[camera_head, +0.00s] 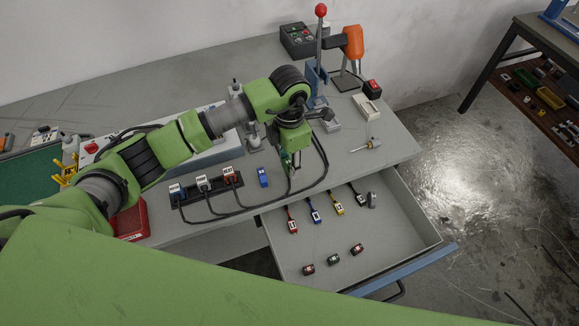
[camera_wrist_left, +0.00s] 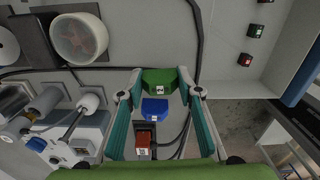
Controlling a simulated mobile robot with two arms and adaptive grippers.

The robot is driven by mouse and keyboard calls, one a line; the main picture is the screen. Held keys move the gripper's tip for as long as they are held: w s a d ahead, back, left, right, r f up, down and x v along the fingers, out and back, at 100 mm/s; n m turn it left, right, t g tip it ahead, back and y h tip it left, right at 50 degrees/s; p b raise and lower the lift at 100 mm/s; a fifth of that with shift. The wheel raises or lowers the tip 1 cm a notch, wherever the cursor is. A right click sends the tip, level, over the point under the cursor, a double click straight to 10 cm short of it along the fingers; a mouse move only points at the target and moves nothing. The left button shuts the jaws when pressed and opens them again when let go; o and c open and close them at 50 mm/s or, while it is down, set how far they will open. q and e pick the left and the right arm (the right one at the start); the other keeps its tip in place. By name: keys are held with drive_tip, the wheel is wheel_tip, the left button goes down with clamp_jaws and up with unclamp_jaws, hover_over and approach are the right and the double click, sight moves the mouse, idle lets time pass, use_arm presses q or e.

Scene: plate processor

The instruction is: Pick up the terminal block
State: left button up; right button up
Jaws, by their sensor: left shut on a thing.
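My left gripper (camera_head: 292,172) points down at the front part of the grey workbench, near the drawer. In the left wrist view its two fingers (camera_wrist_left: 163,88) are closed on a small green block (camera_wrist_left: 160,77) with a white label, apparently the terminal block. In the head view the gripper mostly hides this block. A similar blue block (camera_head: 262,177) stands on the bench just left of the gripper, and it also shows in the left wrist view (camera_wrist_left: 155,109). I cannot tell whether the green block touches the bench. My right gripper is not in view.
An open drawer (camera_head: 410,235) holds several coloured small parts. Left of the blue block are several labelled plugs with black cables (camera_head: 245,210), which loop around the gripper. A red-knobbed lever press (camera_head: 319,60) stands behind. A screwdriver (camera_head: 367,145) lies right.

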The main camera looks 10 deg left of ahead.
use_arm(q)
drive_tip(key=s+d+r+b, duration=0.5)
drive_tip(key=s+d+r, duration=0.4)
drive_tip(key=d+r, duration=0.2)
drive_tip(key=s+a+m, duration=0.2)
drive_tip(key=a+m, duration=0.7)
drive_tip(key=m, duration=0.3)
drive_tip(key=s+a+m, duration=0.3)
drive_tip(key=a+m, duration=0.7)
drive_tip(key=m, duration=0.3)
drive_tip(key=shift+a+r+m, duration=0.15)
drive_tip(key=shift+a+m, duration=0.15)
